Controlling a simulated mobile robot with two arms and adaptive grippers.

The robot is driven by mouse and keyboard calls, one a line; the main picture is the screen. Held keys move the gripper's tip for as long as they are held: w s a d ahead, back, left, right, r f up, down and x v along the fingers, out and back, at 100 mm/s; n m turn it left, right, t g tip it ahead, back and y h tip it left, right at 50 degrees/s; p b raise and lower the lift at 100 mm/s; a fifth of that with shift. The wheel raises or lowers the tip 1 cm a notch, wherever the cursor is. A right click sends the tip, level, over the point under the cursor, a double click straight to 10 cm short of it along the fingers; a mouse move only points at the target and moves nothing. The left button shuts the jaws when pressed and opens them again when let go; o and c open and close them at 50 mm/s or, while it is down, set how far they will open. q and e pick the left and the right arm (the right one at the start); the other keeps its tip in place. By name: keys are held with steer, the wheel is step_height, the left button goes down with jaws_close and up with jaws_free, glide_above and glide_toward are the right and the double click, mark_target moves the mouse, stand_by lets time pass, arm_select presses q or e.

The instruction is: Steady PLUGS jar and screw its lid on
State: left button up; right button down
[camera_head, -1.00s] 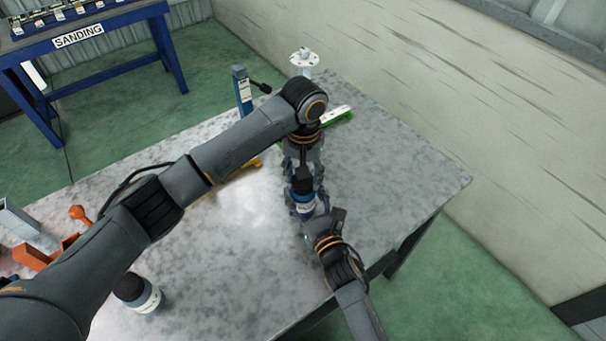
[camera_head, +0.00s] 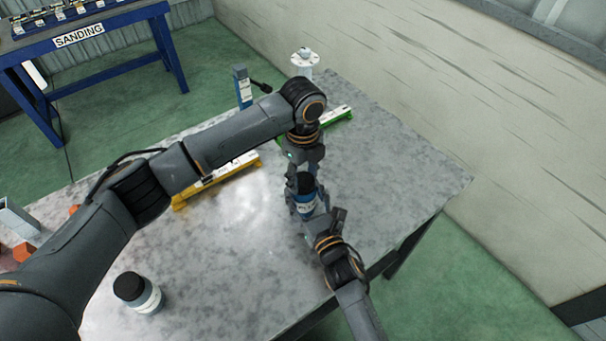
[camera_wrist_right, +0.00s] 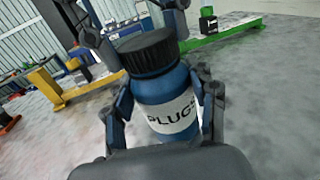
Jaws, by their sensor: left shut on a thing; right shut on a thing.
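The PLUGS jar (camera_head: 305,204) is blue with a white label and stands near the right part of the table. Its black lid (camera_head: 305,183) sits on its mouth; in the right wrist view the lid (camera_wrist_right: 146,50) looks level on the jar (camera_wrist_right: 168,104). I cannot tell how tight it is. My right gripper (camera_wrist_right: 160,112) is shut around the jar's body, one finger on each side. My left gripper (camera_head: 303,168) comes down from above and behind the jar, shut on the lid; its fingertips are partly hidden in the head view.
A second dark-lidded jar (camera_head: 146,296) stands at the table's front left. A yellow stand (camera_head: 228,172) and a green stand (camera_head: 337,116) lie behind. A blue post (camera_head: 243,88) and a white stand (camera_head: 305,60) are at the back. The table's right side is clear.

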arm_select(q)
steer(key=m, duration=0.4)
steer(key=shift+w, duration=0.1)
steer(key=m, duration=1)
steer(key=o, duration=0.7)
steer(key=shift+o, duration=0.2)
steer(key=shift+r, duration=0.1)
steer(key=shift+r, duration=2.15)
steer(key=shift+c, duration=0.5)
